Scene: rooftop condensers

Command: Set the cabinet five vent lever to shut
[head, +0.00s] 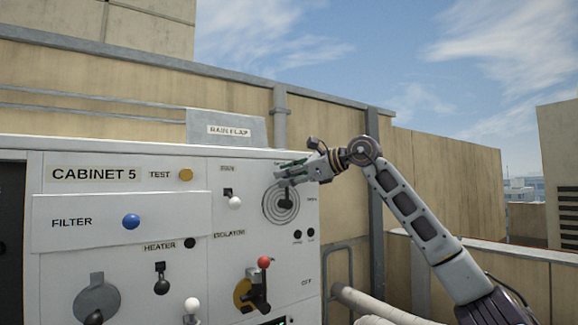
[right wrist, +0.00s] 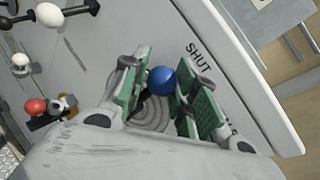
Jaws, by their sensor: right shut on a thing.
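The cabinet (head: 130,225) is a pale panel labelled CABINET 5. The vent (head: 281,213) is a round grille of concentric rings at its upper right; it also shows in the right wrist view (right wrist: 152,114). My right gripper (head: 285,172) reaches it from the right, over the top of the grille. In the right wrist view its green-padded fingers (right wrist: 163,86) are shut on the vent lever's blue ball knob (right wrist: 161,80), beside the word SHUT. In the head view the fingers hide the knob and most of the lever. My left gripper is out of view.
Nearby are a white-knobbed lever (head: 235,202), a red-knobbed isolator (head: 264,263), a blue filter knob (head: 131,221) and an orange test button (head: 186,175). A rain flap box (head: 228,128) stands behind the top edge. Pipes (head: 375,303) run low at right.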

